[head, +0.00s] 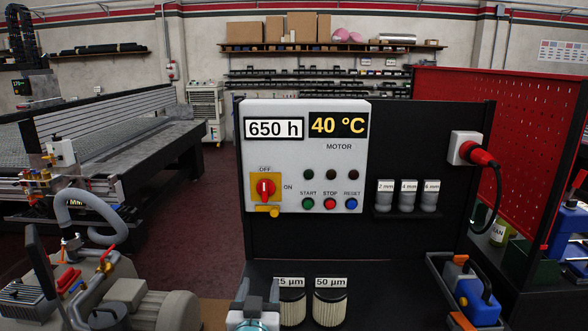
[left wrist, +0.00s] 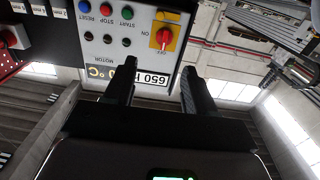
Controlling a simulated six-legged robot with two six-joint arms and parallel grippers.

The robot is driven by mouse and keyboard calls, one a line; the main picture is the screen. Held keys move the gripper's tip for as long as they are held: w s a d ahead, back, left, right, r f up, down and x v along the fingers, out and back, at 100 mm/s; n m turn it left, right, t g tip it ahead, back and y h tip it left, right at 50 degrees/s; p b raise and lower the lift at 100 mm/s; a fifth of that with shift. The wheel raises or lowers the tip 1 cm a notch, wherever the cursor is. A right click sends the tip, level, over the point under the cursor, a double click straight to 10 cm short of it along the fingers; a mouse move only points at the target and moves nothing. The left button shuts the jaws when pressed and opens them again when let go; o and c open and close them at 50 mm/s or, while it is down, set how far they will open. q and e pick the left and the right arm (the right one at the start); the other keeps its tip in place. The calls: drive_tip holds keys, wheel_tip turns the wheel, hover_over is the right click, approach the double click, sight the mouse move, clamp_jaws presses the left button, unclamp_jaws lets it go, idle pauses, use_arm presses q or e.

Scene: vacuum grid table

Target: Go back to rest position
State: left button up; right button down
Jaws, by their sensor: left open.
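My left gripper (head: 259,288) is at the bottom of the head view, low in front of the control panel (head: 290,160). Its two dark fingers stand apart with nothing between them. In the left wrist view the open fingers (left wrist: 158,68) point toward the panel, which appears upside down. The panel carries a red rotary switch (head: 264,188) on a yellow plate, START, STOP and RESET buttons, and displays reading 650 h and 40 °C. My right gripper is not in view.
Two filter cartridges (head: 331,304) stand right of my left gripper. Labelled small jars (head: 407,196) sit on the panel's shelf. A red plug (head: 475,152) with a black cable is at right. A pump with a grey hose (head: 85,208) stands at left, before the large grid table (head: 100,140).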

use_arm(q)
drive_tip(key=a+f+n+g+y, duration=0.1)
drive_tip(key=a+f+g+y, duration=0.1)
drive_tip(key=a+f, duration=0.6)
drive_tip(key=s+a+f+g+h, duration=0.15)
drive_tip(key=s+f, duration=0.25)
drive_tip(key=f, duration=0.5)
drive_tip(key=s+a+f+g+y, duration=0.1)
drive_tip(key=s+f+g, duration=0.2)
drive_tip(key=f, duration=0.5)
drive_tip(key=s+f+g+h, duration=0.2)
drive_tip(key=s+f+g, duration=0.3)
drive_tip(key=s+f, duration=0.45)
drive_tip(key=s+d+f+g+h, duration=0.1)
drive_tip(key=s+d+g, duration=0.1)
drive_tip(key=s, duration=0.6)
drive_tip(key=s+d+f+n+g+h, duration=0.1)
drive_tip(key=s+d+g+h, duration=0.1)
drive_tip(key=s, duration=0.6)
drive_tip(key=shift+s+d+f+g, duration=0.35)
drive_tip(key=shift+d+g, duration=0.4)
drive_tip(key=shift+g, duration=0.3)
drive_tip(key=shift+w, duration=0.1)
drive_tip(key=shift+c, duration=0.3)
drive_tip(key=shift+c, duration=0.9)
